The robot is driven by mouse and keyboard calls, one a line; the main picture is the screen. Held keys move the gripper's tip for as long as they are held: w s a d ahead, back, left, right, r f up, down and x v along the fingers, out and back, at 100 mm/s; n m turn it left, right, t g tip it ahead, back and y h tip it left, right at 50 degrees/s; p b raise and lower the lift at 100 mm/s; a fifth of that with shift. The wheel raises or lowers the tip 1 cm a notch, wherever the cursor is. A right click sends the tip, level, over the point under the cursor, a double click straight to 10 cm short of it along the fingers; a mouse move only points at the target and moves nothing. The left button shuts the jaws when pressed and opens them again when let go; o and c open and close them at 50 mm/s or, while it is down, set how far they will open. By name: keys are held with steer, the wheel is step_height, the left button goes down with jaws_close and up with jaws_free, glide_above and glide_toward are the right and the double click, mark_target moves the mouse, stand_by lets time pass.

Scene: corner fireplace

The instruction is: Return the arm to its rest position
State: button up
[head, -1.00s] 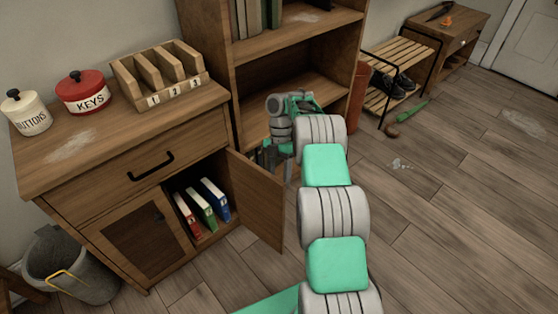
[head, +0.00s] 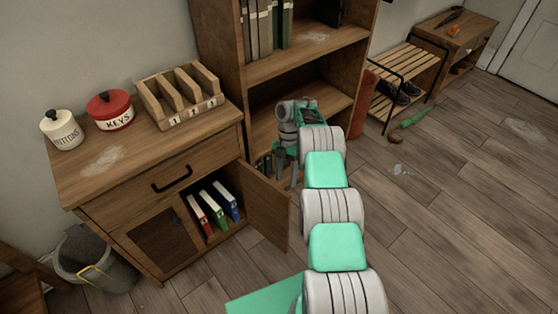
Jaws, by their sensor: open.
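My arm reaches forward from the bottom of the head view, with my gripper (head: 286,168) at its far end. The gripper points down, open, with dark fingers apart and nothing seen between them. It shows in front of the bookshelf's lower part, just beyond the open cabinet door (head: 268,208). Part of the gripper's wrist is hidden behind my own arm links.
The wooden cabinet (head: 100,188) stands left, with red, green and blue binders (head: 220,206) inside. A bookshelf (head: 222,62) rises behind the gripper. A shoe rack (head: 408,68), a green-handled object (head: 412,118) and clear floor (head: 460,190) lie right.

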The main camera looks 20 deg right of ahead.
steer(key=s+a+r+m+t+p, duration=0.1)
steer(key=a+r+m+p, duration=0.2)
steer(key=r, duration=0.7)
steer(key=s+a+r+m+t+h+p, duration=0.1)
steer(key=a+r+m+t, duration=0.2)
steer(key=r, duration=0.8)
steer(key=s+a+r+m+p, duration=0.1)
steer(key=a+r+m+p, duration=0.3)
steer(key=r, duration=0.6)
steer(key=s+a+r+m+t+p, duration=0.1)
steer(key=s+r+m+t+p, duration=0.1)
steer(key=s+r+m, duration=0.3)
steer(key=s+a+r+m+t+h+p, duration=0.1)
steer(key=s+r+m, duration=0.5)
steer(key=s, duration=0.8)
steer(key=shift+a+m+t+h+p, duration=0.3)
steer(key=shift+a+m+t+p, duration=0.3)
steer(key=shift+a+m+p, duration=0.15)
steer(key=shift+s, duration=0.1)
steer(key=shift+c, duration=0.3)
